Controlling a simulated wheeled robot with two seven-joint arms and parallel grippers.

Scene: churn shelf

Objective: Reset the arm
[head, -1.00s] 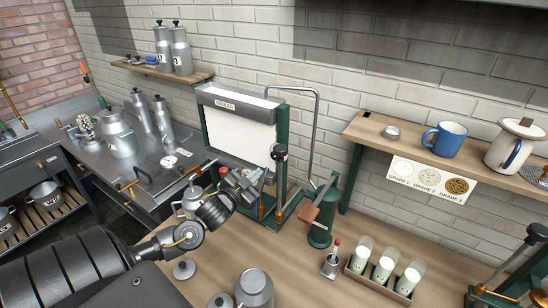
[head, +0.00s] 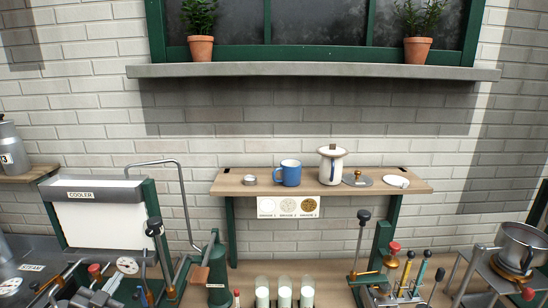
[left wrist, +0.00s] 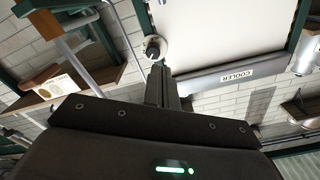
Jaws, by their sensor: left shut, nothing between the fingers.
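My left gripper (head: 98,292) shows at the bottom left edge of the head view, in front of the cooler (head: 100,222), and is partly cut off by the frame. In the left wrist view its two fingers (left wrist: 162,84) are together with nothing between them. My right gripper is not in view.
A wall shelf (head: 225,187) holds a blue mug (head: 288,173), a white pot (head: 331,165) and small lids. Below stand several white-filled glasses (head: 284,292), a lever stand (head: 388,290) and a metal pot (head: 520,245). A bent pipe (head: 185,205) rises beside the cooler.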

